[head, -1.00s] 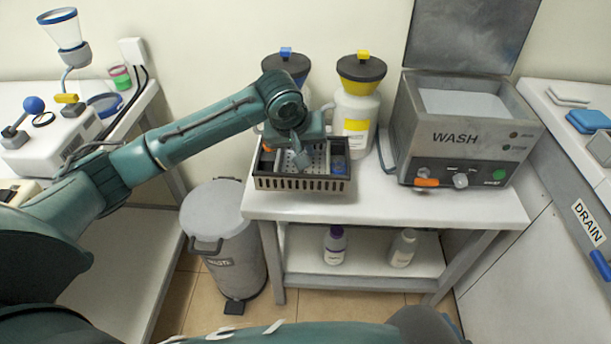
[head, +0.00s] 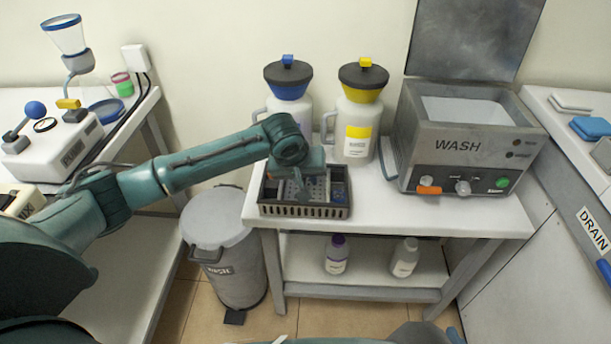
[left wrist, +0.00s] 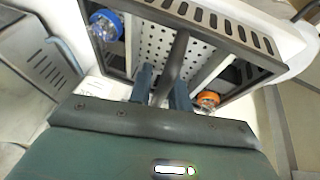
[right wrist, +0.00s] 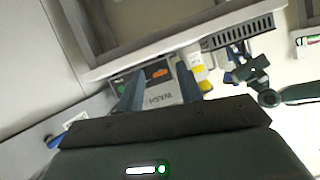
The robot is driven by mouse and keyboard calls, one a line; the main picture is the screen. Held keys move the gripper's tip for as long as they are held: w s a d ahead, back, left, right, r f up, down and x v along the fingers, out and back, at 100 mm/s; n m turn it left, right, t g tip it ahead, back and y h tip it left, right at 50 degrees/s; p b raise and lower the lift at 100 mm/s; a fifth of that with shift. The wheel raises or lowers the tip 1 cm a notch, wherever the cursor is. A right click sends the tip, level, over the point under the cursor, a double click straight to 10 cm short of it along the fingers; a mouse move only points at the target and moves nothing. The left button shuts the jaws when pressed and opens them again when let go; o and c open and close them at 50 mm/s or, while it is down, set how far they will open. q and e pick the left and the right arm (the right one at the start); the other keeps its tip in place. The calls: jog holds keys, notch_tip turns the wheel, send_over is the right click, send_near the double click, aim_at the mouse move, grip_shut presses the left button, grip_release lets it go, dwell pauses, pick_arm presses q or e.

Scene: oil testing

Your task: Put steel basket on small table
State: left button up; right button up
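The dark steel basket (head: 304,211), with slotted walls and a perforated floor, is at the front left of the small white table (head: 420,211). It looks level and appears to rest on the tabletop. My left gripper (head: 301,188) reaches into it from above. In the left wrist view the left fingers (left wrist: 163,88) close around the basket's grey handle bar (left wrist: 175,62). A blue-capped item (left wrist: 106,25) and an orange-ringed item (left wrist: 207,99) sit inside the basket. My right gripper (right wrist: 158,88) is open and empty, with the fingers apart.
Blue-lidded (head: 288,85) and yellow-lidded (head: 359,105) jugs stand behind the basket. The WASH unit (head: 463,140) stands on the table's right. A grey bin (head: 220,240) is at the table's left. Two bottles stand on the lower shelf (head: 370,270). The table's front middle is clear.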

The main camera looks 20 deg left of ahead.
pick_arm(q)
jog(key=shift+o, duration=1.2)
jog(key=shift+r, duration=0.1)
jog(key=d+p+v, duration=0.1)
jog(key=p+v, duration=0.1)
jog(key=v, duration=1)
jog(key=s+d+f+m+t+h, duration=0.2)
jog(key=s+d+f+m+h, duration=0.35)
jog(key=s+d+f, duration=0.4)
jog(key=s+a+f+t+y, duration=0.1)
jog(key=s+a+f+t, duration=0.2)
jog(key=s, duration=0.6)
jog(key=shift+s+f+t, duration=0.25)
jog(key=shift+f+t, duration=0.55)
jog(key=shift+f, duration=0.15)
jog(key=shift+y, duration=0.25)
